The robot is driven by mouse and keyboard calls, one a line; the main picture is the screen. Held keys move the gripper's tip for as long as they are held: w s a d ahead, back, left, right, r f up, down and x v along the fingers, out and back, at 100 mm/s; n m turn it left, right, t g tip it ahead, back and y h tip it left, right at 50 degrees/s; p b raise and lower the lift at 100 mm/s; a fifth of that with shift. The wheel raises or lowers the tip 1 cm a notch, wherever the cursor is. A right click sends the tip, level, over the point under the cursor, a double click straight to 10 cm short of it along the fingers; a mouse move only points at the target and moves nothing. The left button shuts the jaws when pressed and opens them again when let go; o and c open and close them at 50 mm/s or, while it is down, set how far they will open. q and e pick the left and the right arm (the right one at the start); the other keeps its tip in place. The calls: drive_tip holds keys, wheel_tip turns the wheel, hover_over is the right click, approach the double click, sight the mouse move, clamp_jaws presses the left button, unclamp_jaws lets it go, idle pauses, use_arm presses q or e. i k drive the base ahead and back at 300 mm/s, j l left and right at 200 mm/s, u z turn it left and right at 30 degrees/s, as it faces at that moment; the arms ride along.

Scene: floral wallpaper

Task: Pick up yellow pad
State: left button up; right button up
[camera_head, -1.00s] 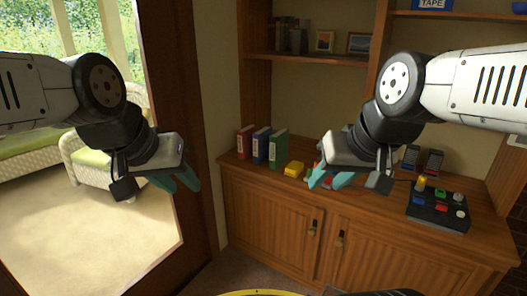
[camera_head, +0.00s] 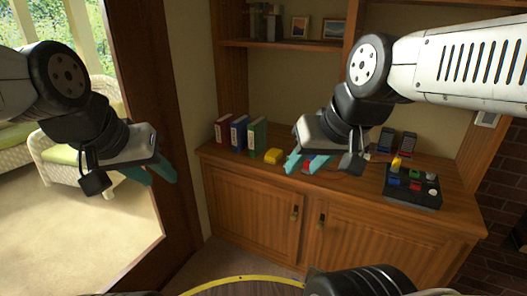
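The yellow pad (camera_head: 273,156) is a small block lying on top of the wooden cabinet, just right of the green binder. My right gripper (camera_head: 304,164) hangs in front of the cabinet top, just right of the pad in the picture. Its teal fingers are apart with nothing held, and a red item shows between them. I cannot tell how far it is from the pad in depth. My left gripper (camera_head: 152,174) is in the air at the left, in front of the door frame, its teal fingers apart and empty.
Red (camera_head: 223,129), blue (camera_head: 239,133) and green (camera_head: 258,136) binders stand left of the pad. A black button box (camera_head: 412,188) sits at the cabinet's right. The wooden cabinet (camera_head: 250,200) has closed doors. A shelf (camera_head: 283,45) is above. A round yellow-edged surface (camera_head: 240,279) lies at the bottom.

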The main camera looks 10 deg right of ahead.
sight(272, 156)
drive_tip(key=i+j+z, duration=0.1)
drive_tip(key=z, duration=0.8)
drive_tip(key=i+j+z, duration=0.25)
drive_tip(key=j+z, duration=0.25)
drive_tip(key=j, duration=0.15)
drive_tip(key=i+j+z, duration=0.2)
drive_tip(key=j, duration=0.2)
drive_tip(key=i+j, duration=0.1)
drive_tip(key=j, duration=0.4)
drive_tip(key=i+j+z, duration=0.1)
drive_tip(key=j, duration=0.4)
